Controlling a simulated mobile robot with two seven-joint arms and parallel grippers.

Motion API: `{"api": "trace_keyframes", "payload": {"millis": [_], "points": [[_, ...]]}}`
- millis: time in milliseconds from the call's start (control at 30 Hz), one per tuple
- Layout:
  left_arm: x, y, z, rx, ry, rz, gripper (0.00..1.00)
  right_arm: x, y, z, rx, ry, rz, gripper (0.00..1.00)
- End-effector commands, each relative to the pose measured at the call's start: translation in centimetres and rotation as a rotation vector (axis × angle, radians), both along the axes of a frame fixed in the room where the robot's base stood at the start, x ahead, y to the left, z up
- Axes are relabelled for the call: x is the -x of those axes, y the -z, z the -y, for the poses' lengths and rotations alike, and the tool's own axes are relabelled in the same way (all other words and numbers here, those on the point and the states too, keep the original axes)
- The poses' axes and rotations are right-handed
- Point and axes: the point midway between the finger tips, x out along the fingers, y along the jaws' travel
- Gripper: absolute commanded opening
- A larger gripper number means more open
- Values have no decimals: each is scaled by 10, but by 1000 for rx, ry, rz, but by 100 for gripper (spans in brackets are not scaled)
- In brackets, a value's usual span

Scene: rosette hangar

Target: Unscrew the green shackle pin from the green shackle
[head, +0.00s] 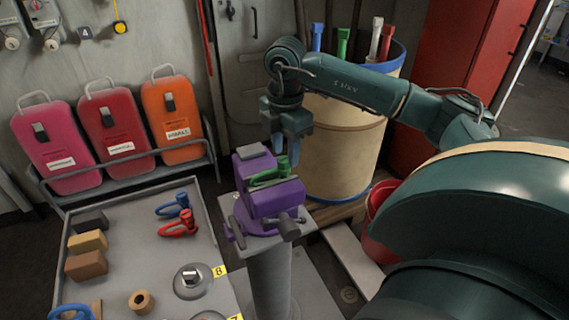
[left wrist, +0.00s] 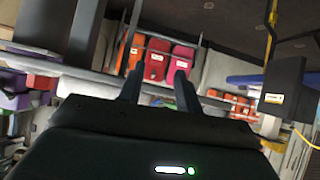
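The green shackle (head: 268,178) sits in the jaws of a purple vise (head: 272,200) on a grey pedestal. Its pin cannot be made out clearly from its body. My right gripper (head: 286,156) points down just above and beside the shackle's right end. Its two fingers look apart, and I see nothing held between them. Whether a fingertip touches the shackle cannot be told. My left gripper (left wrist: 158,88) shows only in the left wrist view. Its fingers are apart and empty, with hanging cases far behind them.
A grey table (head: 130,255) at the left holds a blue shackle (head: 173,206), a red shackle (head: 180,225) and several blocks. A large tan drum (head: 345,150) with coloured tools stands behind the vise. A red bucket (head: 376,235) stands right of it.

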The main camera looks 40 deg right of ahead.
Motion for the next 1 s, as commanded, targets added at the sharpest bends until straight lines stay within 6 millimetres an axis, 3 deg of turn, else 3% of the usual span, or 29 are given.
{"api": "trace_keyframes", "payload": {"millis": [33,100,1000], "points": [[-13,-18,3,23,-7,56,36,0,-1,0,0,0,1,40],[-13,-18,3,23,-7,56,36,0,-1,0,0,0,1,40],[-13,-2,3,18,-5,57,36,-6,24,1,-1,0,1,40]]}}
